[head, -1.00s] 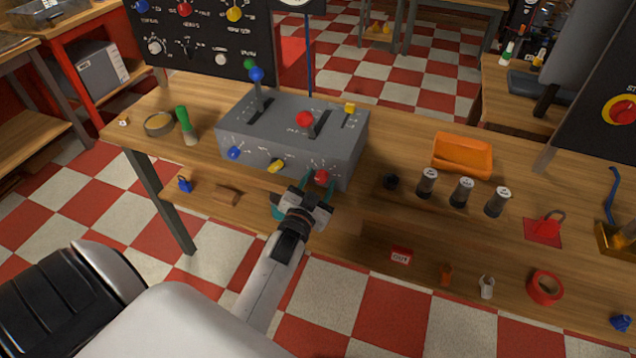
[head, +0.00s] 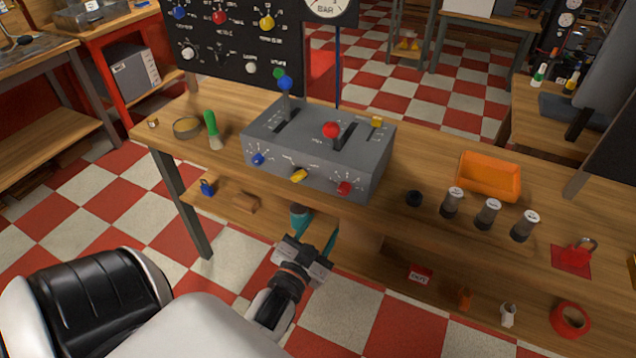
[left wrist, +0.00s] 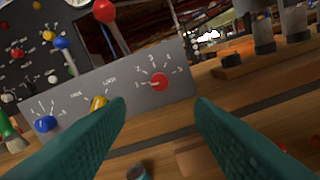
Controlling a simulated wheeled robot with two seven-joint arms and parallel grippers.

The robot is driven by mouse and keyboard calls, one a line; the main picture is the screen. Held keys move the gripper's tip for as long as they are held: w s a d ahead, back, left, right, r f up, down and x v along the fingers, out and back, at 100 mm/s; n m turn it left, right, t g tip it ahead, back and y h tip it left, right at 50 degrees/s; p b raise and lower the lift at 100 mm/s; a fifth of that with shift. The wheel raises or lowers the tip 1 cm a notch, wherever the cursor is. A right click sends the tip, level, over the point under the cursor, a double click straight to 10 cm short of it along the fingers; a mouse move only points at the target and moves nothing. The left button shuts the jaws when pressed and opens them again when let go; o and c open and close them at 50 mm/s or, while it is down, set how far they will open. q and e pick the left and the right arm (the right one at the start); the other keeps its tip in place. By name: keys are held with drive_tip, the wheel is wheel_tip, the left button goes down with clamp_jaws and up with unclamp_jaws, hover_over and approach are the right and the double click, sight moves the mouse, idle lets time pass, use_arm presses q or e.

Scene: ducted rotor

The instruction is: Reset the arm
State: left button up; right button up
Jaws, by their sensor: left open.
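My left gripper (head: 316,233) is open and empty in the head view. It is in front of the workbench, lower than the grey control box and apart from it. Its two teal fingers also show in the left wrist view (left wrist: 162,110), spread apart with nothing between them. The grey control box (head: 318,148) stands on the bench top. It carries a blue-knobbed lever (head: 285,83), a red-knobbed lever (head: 331,130), and blue, yellow and red front knobs. The red front knob (left wrist: 159,82) is beyond the fingers in the left wrist view. My right gripper is out of view.
The wooden bench (head: 430,168) holds an orange bin (head: 489,176), several dark cylinders and a green-handled brush (head: 212,130). Its lower shelf holds a blue padlock (head: 207,187), a wooden block and a red tape roll (head: 570,319). A black panel (head: 225,45) stands behind.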

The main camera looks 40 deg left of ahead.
use_arm(q)
drive_tip(key=shift+s+d, duration=0.1)
drive_tip(key=shift+s, duration=0.2)
idle(0.4)
drive_tip(key=s+d+f+g+h, duration=0.2)
drive_tip(key=s+d+f+g, duration=0.1)
drive_tip(key=f, duration=0.8)
drive_tip(key=s+d+f+g+h, duration=0.1)
drive_tip(key=s+d+f+g, duration=0.15)
drive_tip(key=f, duration=0.85)
drive_tip(key=s+d+f+g+h, duration=0.2)
drive_tip(key=s+d+f+g, duration=0.15)
drive_tip(key=f, duration=0.65)
drive_tip(key=s+a+f+g, duration=0.1)
drive_tip(key=s+f+g, duration=0.2)
drive_tip(key=s+f, duration=0.5)
drive_tip(key=s+a+f+m+g, duration=0.1)
drive_tip(key=s+f+g, duration=0.3)
drive_tip(key=s, duration=1.2)
wheel_tip(320, 180, down, 4)
drive_tip(key=shift+a+r+y+p, duration=0.1)
drive_tip(key=shift+a+y+p, duration=0.2)
drive_tip(key=shift+a+p, duration=0.15)
